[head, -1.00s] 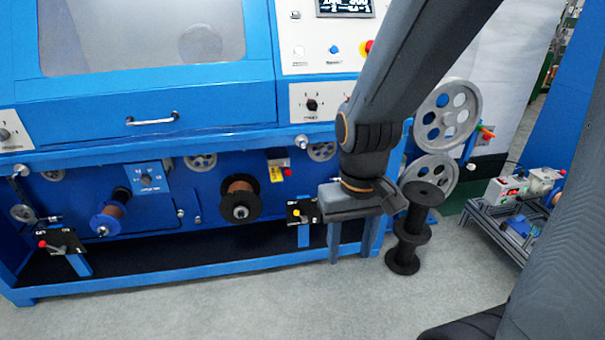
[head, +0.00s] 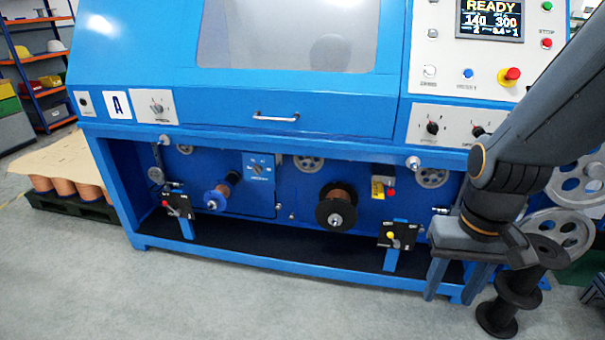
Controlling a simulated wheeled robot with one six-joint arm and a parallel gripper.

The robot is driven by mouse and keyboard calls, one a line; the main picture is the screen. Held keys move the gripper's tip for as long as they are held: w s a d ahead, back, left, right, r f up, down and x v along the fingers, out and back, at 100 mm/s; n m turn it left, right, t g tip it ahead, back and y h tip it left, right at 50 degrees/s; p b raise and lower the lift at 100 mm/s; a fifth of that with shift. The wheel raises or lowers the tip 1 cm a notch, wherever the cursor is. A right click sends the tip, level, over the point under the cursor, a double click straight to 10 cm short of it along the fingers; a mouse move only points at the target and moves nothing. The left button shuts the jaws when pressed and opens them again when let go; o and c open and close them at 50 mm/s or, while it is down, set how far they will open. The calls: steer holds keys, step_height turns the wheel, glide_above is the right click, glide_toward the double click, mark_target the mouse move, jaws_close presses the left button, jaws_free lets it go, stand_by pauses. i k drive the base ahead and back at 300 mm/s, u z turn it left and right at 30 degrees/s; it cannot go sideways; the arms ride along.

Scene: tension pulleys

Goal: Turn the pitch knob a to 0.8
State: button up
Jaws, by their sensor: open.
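A dial knob (head: 157,107) sits on a white plate at the left of the blue machine, beside a plate marked "A". Two black knobs, one at left (head: 432,127) and one partly behind my arm (head: 478,131), sit on a white panel at the right. The lettering is too small to tell which is pitch knob a. The display (head: 490,19) reads READY, 140, 300 and a small line with 0.4. My gripper (head: 455,284) points down at the lower right, open and empty, below the knobs and apart from them.
Black spools (head: 497,318) stand on the floor by my gripper. Small levers (head: 397,236) and wire spools (head: 336,210) are on the machine's lower front. A red stop button (head: 509,76) is above. A pallet with copper spools (head: 62,188) is at left. The front floor is clear.

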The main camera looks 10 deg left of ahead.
mark_target(257, 169)
steer(key=u, duration=0.6)
steer(key=i, duration=1.1)
steer(key=z, duration=0.5)
